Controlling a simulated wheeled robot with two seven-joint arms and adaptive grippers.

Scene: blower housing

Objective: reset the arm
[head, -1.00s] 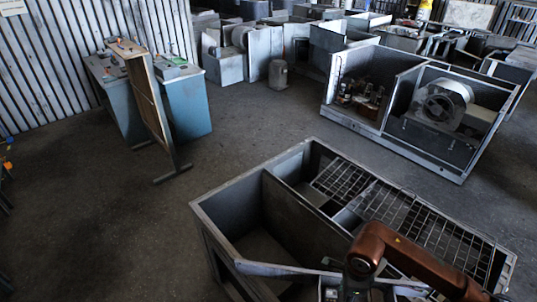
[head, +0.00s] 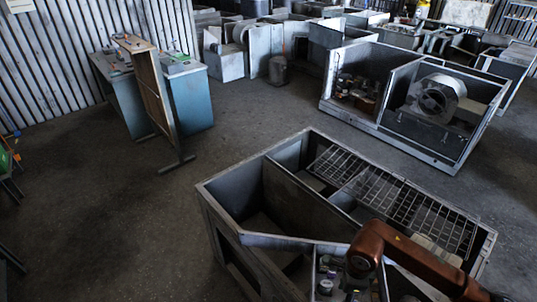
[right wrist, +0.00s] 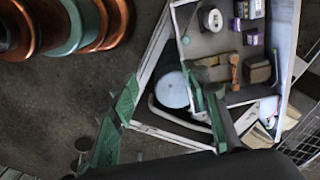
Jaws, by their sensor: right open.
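The large grey metal housing (head: 225,215), open at the top, stands at the lower centre of the head view, with a wire grid (head: 395,210) over part of it. My right arm reaches over its near right part from the bottom right, and its gripper is out of sight there. In the right wrist view my right gripper (right wrist: 165,98) shows green fingers spread apart with nothing held. A white round disc (right wrist: 172,90) shows between and beyond the fingers. Whether the fingers touch the housing I cannot tell. My left gripper is in no view.
A compartment with small boxes, among them a purple-marked box (right wrist: 252,38), lies beyond the fingers. Blue cabinets (head: 188,100) and an upright board (head: 153,90) stand at the left. A second housing with a blower (head: 437,97) stands at the back right. The floor between is clear.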

